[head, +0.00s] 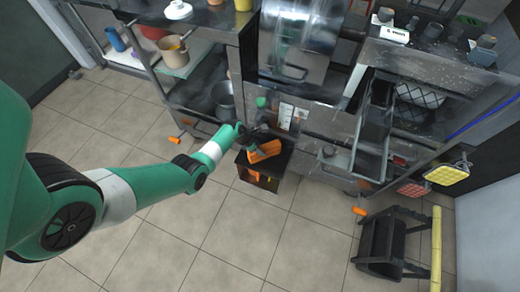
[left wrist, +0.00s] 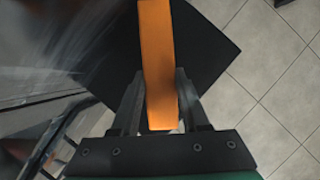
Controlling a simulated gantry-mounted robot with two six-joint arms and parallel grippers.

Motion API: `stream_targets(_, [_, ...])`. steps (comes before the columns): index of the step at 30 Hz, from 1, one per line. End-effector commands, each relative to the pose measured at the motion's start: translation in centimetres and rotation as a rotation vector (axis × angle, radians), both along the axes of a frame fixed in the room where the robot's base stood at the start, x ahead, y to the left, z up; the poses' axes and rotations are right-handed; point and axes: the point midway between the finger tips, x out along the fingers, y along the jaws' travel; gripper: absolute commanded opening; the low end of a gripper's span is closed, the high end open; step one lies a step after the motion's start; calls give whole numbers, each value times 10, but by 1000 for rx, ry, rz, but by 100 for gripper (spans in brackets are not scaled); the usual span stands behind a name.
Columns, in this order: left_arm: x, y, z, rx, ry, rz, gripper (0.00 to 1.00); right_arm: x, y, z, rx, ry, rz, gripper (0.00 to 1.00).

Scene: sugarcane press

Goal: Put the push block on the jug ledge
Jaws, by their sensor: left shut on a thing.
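The push block (head: 265,151) is the orange piece at the end of my left arm in the head view. My left gripper (head: 252,138) is shut on it. In the left wrist view the orange push block (left wrist: 157,50) stands long and narrow between the two dark fingers. Just below it is a black square-topped stand (head: 262,172), which also shows behind the block in the left wrist view (left wrist: 205,55). I take this stand to be the jug ledge, but cannot be sure. Whether the block touches it cannot be told. My right gripper is not in view.
The steel press machine (head: 300,50) stands just behind the stand. A metal pot (head: 224,100) sits on a lower shelf to the left. A dark stool (head: 385,245) is at the lower right. The tiled floor (head: 230,235) in front is clear.

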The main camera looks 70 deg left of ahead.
Motion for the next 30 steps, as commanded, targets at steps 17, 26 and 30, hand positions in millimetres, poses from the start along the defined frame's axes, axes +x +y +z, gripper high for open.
stream_targets(17, [0, 0, 5, 1, -1, 0, 75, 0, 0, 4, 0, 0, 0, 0])
stream_targets(26, [-24, -1, 63, 1, -1, 3, 75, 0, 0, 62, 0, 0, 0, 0])
stream_targets(30, [-39, -2, 91, 0, 0, 2, 75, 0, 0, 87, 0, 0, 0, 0])
